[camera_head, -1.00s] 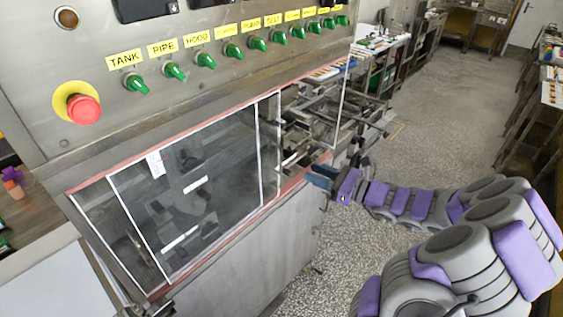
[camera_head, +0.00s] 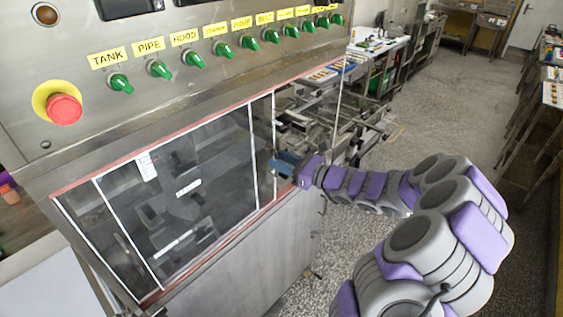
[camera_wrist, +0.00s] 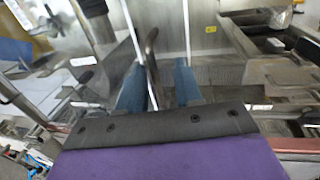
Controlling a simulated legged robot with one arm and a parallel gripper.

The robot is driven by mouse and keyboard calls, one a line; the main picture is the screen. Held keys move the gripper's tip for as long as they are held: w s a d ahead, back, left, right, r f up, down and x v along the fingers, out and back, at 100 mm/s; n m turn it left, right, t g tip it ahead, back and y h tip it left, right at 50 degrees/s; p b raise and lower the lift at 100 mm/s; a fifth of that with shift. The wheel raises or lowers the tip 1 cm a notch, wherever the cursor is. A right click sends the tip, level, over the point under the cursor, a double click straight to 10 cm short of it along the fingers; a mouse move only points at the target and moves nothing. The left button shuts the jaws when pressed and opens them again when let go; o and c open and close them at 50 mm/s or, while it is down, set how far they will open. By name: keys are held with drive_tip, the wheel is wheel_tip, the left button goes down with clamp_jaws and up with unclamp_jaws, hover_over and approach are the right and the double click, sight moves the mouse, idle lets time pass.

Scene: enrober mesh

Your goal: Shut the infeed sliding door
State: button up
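The infeed sliding door appears to be the clear panel with white edge strips (camera_head: 252,150) on the front of the steel machine; which pane it is cannot be told for certain. My gripper (camera_head: 283,167) is at the right-hand white strips, beside the open bay. In the wrist view my gripper (camera_wrist: 160,92) has its two blue fingers apart. A dark upright handle-like bar (camera_wrist: 152,45) stands between them, close to the left finger, with a gap to the right finger. Whether the left finger touches it cannot be told.
Above the door is a control panel with green knobs (camera_head: 193,58) and a red emergency button (camera_head: 64,108). Conveyor parts (camera_head: 310,120) fill the bay to the right. Speckled floor (camera_head: 450,100) is clear beyond my arm.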

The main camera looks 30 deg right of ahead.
drive_tip(key=shift+d, duration=0.25)
drive_tip(key=shift+c, duration=0.4)
drive_tip(key=shift+a, duration=0.75)
drive_tip(key=c, duration=0.4)
clamp_jaws()
drive_tip(key=shift+d, duration=0.15)
